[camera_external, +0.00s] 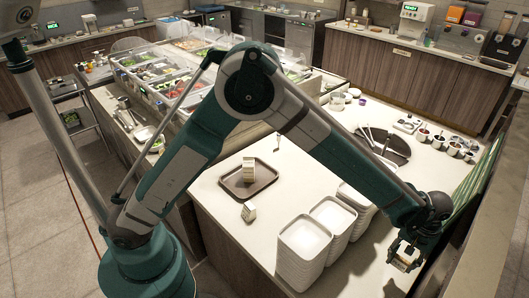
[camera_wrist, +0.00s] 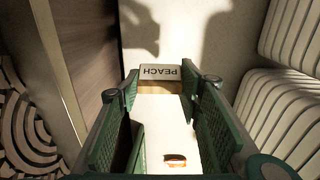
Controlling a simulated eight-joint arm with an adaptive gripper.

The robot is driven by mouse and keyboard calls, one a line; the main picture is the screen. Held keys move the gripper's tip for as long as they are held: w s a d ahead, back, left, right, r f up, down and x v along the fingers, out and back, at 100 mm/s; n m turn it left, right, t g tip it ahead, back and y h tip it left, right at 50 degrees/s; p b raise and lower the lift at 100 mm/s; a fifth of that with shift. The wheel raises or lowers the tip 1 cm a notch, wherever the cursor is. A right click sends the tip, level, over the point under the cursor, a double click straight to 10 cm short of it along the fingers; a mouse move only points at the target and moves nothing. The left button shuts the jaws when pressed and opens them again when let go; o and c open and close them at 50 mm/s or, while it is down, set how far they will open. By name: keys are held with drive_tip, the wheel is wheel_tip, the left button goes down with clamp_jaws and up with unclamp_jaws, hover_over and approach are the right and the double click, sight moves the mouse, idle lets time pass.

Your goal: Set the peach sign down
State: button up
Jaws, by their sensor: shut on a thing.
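The peach sign (camera_wrist: 160,74) is a small white block with a wooden-looking edge, held between the green finger pads of my gripper (camera_wrist: 163,98) in the wrist view. In the external view, my gripper (camera_external: 408,248) is at the lower right, shut on the sign (camera_external: 404,264), beyond the right side of the white container stacks. The sign's underside is hidden, and I cannot tell whether it touches the counter.
Stacks of white containers (camera_external: 305,238) stand left of my gripper; they also line the right of the wrist view (camera_wrist: 292,75). A brown tray (camera_external: 235,190) holds a cream block (camera_external: 249,169); another block (camera_external: 248,212) lies before it. Cups (camera_external: 438,140) stand farther back.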

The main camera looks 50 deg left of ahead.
sight(402, 260)
drive_tip(key=shift+f, duration=2.35)
drive_tip(key=shift+f, duration=1.85)
drive_tip(key=shift+f+b, duration=0.2)
drive_tip(key=shift+b, duration=0.15)
drive_tip(key=o, duration=0.8)
drive_tip(key=shift+c, duration=0.2)
drive_tip(key=shift+r, duration=0.15)
wheel_tip(402, 260, up, 12)
drive_tip(key=shift+r+p, duration=0.1)
drive_tip(key=shift+p, duration=0.35)
